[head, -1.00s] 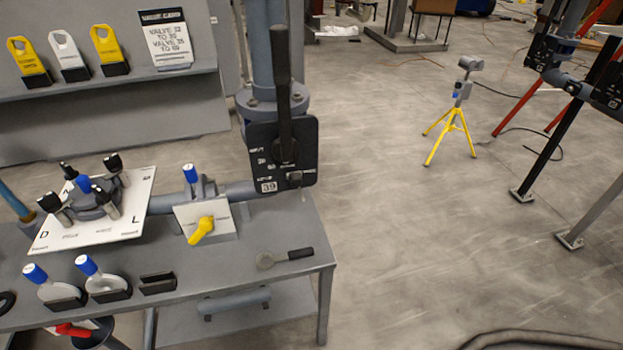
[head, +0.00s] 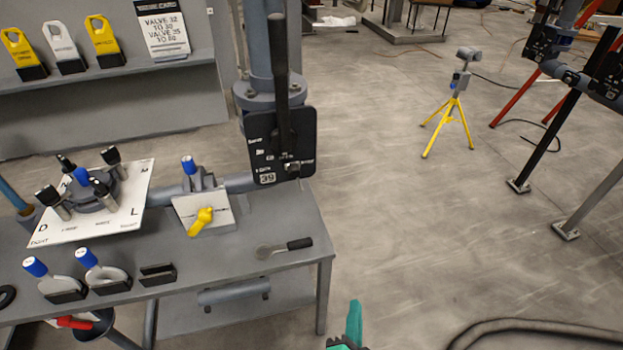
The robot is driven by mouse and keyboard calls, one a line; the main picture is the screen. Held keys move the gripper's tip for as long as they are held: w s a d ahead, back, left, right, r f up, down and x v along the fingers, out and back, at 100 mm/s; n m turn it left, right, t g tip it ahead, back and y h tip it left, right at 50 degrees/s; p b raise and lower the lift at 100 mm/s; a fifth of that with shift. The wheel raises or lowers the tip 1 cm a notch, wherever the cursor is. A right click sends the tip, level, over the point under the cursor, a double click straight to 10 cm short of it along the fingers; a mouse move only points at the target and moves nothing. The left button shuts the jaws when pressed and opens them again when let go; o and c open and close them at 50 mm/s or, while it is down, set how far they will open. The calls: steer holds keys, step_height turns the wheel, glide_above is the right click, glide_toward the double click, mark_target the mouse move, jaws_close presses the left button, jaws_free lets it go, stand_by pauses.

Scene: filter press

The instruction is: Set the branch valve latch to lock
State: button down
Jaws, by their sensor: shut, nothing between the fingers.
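The branch valve appears to be the small valve with a blue-capped handle (head: 188,166) on the grey side pipe. In front of it is a pale tilted plate (head: 221,212) carrying a yellow latch lever (head: 201,221). The lever slants down to the left; any lock marking on the plate is too small to read. My gripper (head: 354,312), teal, shows only partly at the bottom edge, in front of and right of the bench. It is shut and empty, well apart from the latch. The rest of it is out of frame.
The tall black lever valve marked 39 (head: 283,145) stands right behind the plate. A white board with several black knobs (head: 95,205) is to the left. A wrench (head: 285,248) lies on the bench (head: 228,262).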

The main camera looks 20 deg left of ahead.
steer(key=w+a+r+y, duration=0.4)
steer(key=w+r+y, duration=0.1)
steer(key=w+r, duration=0.6)
steer(key=w+a+r+n+g+y, duration=0.1)
steer(key=r+y, duration=0.1)
steer(key=r, duration=0.5)
steer(key=w+a+r+n+g+y, duration=0.1)
steer(key=w+a+r+g+y, duration=0.1)
steer(key=r, duration=0.6)
steer(key=shift+n+g+y, duration=0.3)
steer(key=shift+n+y, duration=0.1)
steer(key=shift+y, duration=0.4)
glide_toward(300, 163)
steer(key=w, duration=0.1)
steer(key=w+a, duration=0.1)
steer(key=w, duration=0.1)
steer(key=w+a, duration=0.1)
steer(key=shift+w+f, duration=0.1)
steer(key=shift+w, duration=0.3)
steer(key=shift+s+a+f, duration=0.15)
steer(key=shift+s+a, duration=0.45)
steer(key=shift+a, duration=0.2)
steer(key=shift+d, duration=0.1)
